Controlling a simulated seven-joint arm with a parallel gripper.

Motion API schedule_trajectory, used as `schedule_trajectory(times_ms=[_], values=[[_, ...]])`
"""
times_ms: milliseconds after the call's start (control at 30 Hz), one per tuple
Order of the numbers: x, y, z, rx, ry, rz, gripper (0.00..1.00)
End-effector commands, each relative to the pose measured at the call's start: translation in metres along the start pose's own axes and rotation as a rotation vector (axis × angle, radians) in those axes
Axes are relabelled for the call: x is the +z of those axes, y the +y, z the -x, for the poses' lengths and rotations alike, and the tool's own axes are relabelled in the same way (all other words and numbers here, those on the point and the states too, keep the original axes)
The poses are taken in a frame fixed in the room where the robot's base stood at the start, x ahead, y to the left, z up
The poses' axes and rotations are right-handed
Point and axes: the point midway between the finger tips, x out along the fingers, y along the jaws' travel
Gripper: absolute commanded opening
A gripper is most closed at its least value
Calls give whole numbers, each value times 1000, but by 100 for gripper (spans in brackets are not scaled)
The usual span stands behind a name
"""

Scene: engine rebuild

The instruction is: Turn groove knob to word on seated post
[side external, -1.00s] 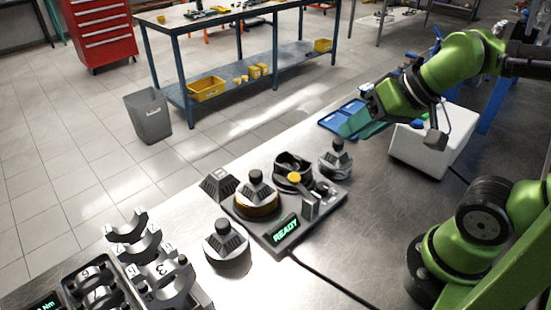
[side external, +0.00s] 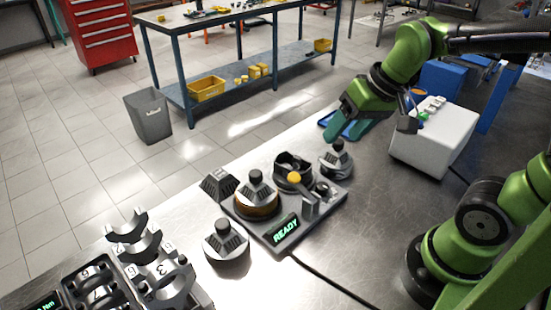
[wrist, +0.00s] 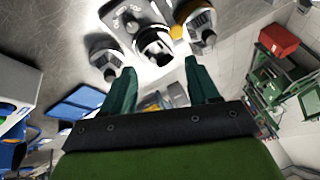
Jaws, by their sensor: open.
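A dark station (side external: 268,240) with a lit "READY" display stands on the metal bench. On its left side, a grey ribbed knob with a black top (side external: 256,187) sits on a brown ring (side external: 257,208). Behind the yellow ball (side external: 294,178) is a dark open round socket (side external: 292,163). I cannot tell which is the groove knob, or read any word on a post. My gripper (side external: 337,130) is open and empty, above the bench behind the right knob; its fingers also show in the wrist view (wrist: 161,78).
A grey block (side external: 218,186) stands left of the station. A rack of metal bearing shells (side external: 135,265) is at front left. A white box (side external: 432,145) stands right of my gripper, and a blue tray (side external: 325,119) lies behind it. A cable runs across clear bench in front.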

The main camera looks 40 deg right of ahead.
Motion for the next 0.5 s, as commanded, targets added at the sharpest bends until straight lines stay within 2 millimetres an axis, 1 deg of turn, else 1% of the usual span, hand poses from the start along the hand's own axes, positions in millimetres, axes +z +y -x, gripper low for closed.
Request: schedule_trajectory(times_ms=[33, 100, 200, 300, 400, 500], values=[[-8, 1, -10, 36, -59, 14, 60], [-18, 4, -22, 83, -133, 40, 60], [-31, 8, -36, 142, -229, 77, 60], [-41, 12, -45, 187, -304, 109, 60], [-50, 14, -46, 220, -350, 138, 60], [-49, 15, -40, 231, -364, 154, 60]])
